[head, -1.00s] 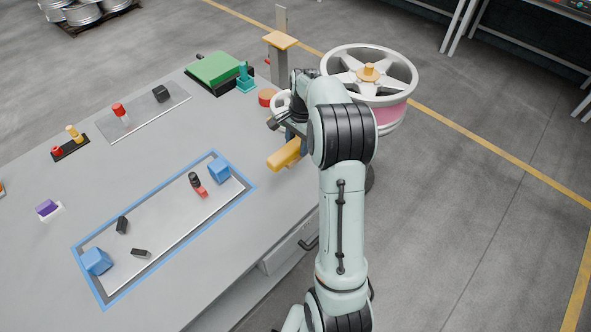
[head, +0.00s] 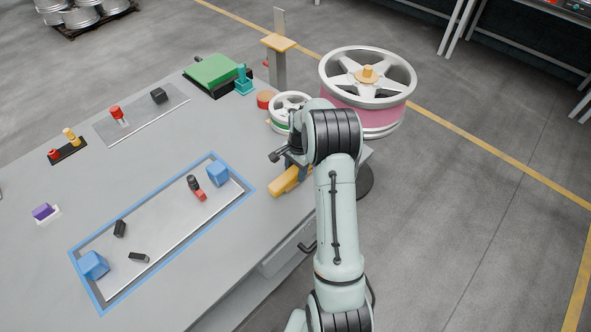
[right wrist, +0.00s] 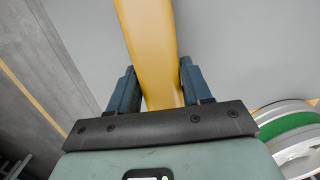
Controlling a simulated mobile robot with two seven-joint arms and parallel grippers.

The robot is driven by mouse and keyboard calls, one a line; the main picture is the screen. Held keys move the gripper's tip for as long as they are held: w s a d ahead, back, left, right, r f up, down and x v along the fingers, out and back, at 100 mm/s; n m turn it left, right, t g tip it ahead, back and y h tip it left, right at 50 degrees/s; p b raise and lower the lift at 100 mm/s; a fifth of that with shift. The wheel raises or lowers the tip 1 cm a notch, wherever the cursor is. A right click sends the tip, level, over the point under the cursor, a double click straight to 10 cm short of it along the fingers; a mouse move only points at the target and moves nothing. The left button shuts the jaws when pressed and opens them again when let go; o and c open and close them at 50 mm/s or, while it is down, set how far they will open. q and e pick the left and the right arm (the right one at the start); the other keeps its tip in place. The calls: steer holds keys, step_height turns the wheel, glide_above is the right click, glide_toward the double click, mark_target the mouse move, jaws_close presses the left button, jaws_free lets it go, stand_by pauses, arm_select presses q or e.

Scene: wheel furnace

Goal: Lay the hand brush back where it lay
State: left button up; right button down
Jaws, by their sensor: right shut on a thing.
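The hand brush (head: 284,182) shows in the head view as a yellow body at the right edge of the grey table, beside the blue-edged tray. My right gripper (head: 300,168) is shut on it. In the right wrist view the yellow brush (right wrist: 149,45) runs between the two dark blue fingers (right wrist: 153,88) and out of the top of the picture. Its bristles are hidden. I cannot tell whether the brush touches the table. My left gripper is not in view.
A blue-edged tray (head: 103,300) with blue blocks lies left of the brush. A small wheel with green (head: 290,107) and a large wheel over pink (head: 366,75) stand behind my right arm. A teal stand (head: 243,80) is near the far edge. Bare table surrounds the brush's left side.

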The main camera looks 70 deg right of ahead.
steer(key=shift+f, duration=0.15)
steer(key=shift+c, duration=2.4)
jaws_free()
step_height(320, 180, up, 12)
steer(key=shift+s+d+r+p, duration=0.2)
steer(key=shift+s+d+p, duration=0.1)
steer(key=shift+s+d, duration=0.15)
